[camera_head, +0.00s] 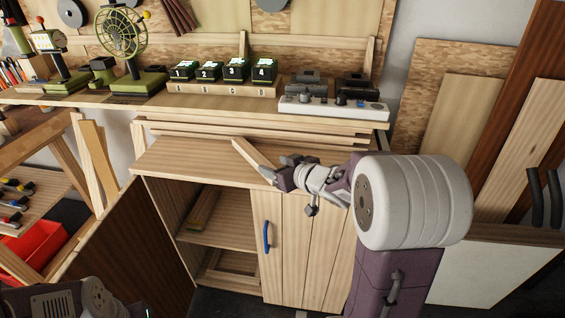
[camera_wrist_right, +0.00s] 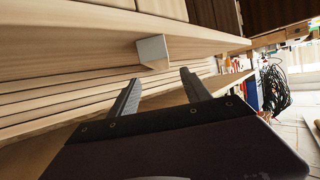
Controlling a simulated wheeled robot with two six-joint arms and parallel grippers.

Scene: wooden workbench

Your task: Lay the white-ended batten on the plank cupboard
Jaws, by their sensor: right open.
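The batten (camera_head: 252,153) is a short pale wooden bar lying slantwise on the top board of the plank cupboard (camera_head: 188,157). Its white end (camera_wrist_right: 153,49) shows in the right wrist view, facing my gripper. My right gripper (camera_head: 281,174) is at the batten's near end. In the right wrist view its two fingers (camera_wrist_right: 160,82) are apart, with nothing clamped between them and the white end just beyond the tips. In the head view the gripper hides that end. My left gripper is not in view; only part of my left arm shows at bottom left.
The cupboard's dark left door (camera_head: 130,245) stands open; a blue handle (camera_head: 266,235) is on the pale front. Long boards (camera_head: 270,130) are stacked behind the top. A shelf above holds numbered boxes (camera_head: 235,70), a fan (camera_head: 122,40) and a white power strip (camera_head: 330,108). Left of the batten, the top is clear.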

